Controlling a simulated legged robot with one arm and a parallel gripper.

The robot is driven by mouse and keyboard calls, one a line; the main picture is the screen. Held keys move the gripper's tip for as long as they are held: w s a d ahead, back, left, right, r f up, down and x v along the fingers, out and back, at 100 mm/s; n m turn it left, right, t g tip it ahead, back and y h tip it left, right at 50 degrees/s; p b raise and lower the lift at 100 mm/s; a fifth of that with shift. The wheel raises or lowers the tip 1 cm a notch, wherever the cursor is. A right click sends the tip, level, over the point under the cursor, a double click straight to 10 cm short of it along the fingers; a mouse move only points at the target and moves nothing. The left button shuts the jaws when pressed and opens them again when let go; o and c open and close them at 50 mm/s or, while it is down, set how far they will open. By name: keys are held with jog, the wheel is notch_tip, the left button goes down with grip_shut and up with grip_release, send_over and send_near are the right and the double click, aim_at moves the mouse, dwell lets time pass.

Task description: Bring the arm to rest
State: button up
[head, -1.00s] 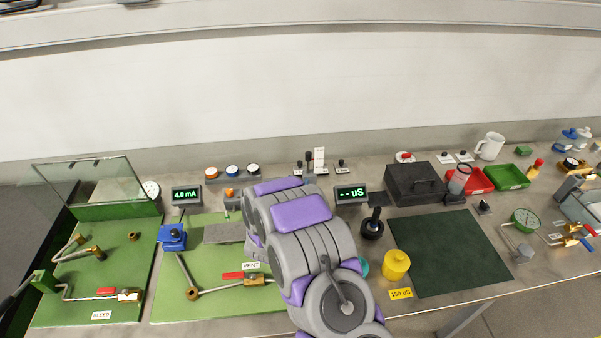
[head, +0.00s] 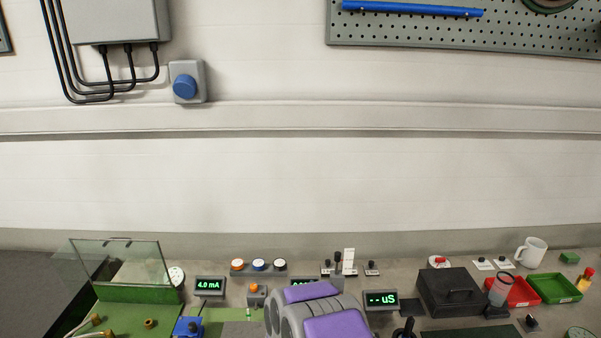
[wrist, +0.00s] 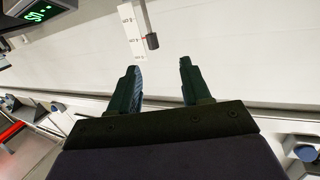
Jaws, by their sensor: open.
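My gripper (wrist: 160,82) shows in the wrist view with its two dark fingers spread apart and nothing between them. Beyond the fingers are a pale wall and a white marked strip (wrist: 131,28) with a dark knob on it. In the head view my arm, grey and purple, rises from the bottom centre in front of the bench. The gripper itself cannot be made out there.
The bench (head: 227,292) carries a "4.0 mA" display (head: 209,286), a "uS" display (head: 381,300), a black case (head: 449,291), a red tray (head: 523,292), a green tray (head: 555,288) and a white mug (head: 531,252). A glass shield (head: 122,265) stands at left.

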jog(key=s+a+r+n+g+y, duration=0.2)
jog(key=s+r+g+y, duration=0.25)
jog(key=s, duration=0.25)
jog(key=s+a+r+n+g+y, duration=0.1)
jog(key=s+a+r+g+y, duration=0.25)
jog(key=s+r, duration=0.2)
jog(key=s+d+r+g, duration=0.1)
jog(key=s+d+g, duration=0.2)
jog(key=s, duration=0.9)
jog(key=s+d+r+n+g+h+b, duration=0.1)
jog(key=s+d, duration=0.5)
jog(key=s, duration=0.7)
jog(key=s+d+r+g+h, duration=0.1)
jog(key=s+d+r+g, duration=0.2)
jog(key=s, duration=0.9)
jog(key=d+g, duration=0.1)
jog(key=g, duration=0.1)
jog(key=shift+s+d+r+n+g, duration=0.15)
jog(key=shift+s+n+g, duration=0.15)
